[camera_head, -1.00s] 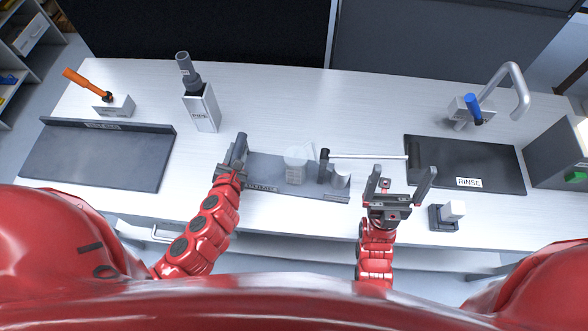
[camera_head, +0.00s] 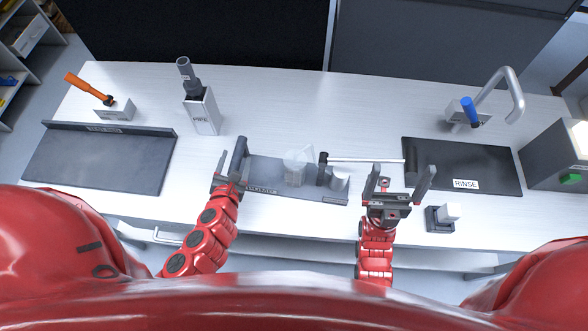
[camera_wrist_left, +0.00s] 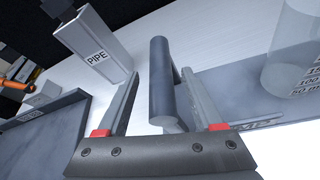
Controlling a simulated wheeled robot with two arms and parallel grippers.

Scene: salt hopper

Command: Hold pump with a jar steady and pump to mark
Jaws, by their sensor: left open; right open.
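The pump's dark grey base plate (camera_head: 272,181) lies at the middle front of the bench. A clear jar (camera_head: 297,172) stands on it; its printed marks show in the left wrist view (camera_wrist_left: 295,50). A dark upright bar (camera_head: 238,152) stands at the plate's left end. My right gripper (camera_head: 403,172) is open below the lever's grip end.
A PIPE holder (camera_head: 202,112) stands behind left, near a dark tray (camera_head: 98,160) and an orange-handled tool (camera_head: 85,85). A RINSE tray (camera_head: 470,165), a blue-handled tap (camera_head: 470,110) and a small white block (camera_head: 448,212) are at right. The back middle is clear.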

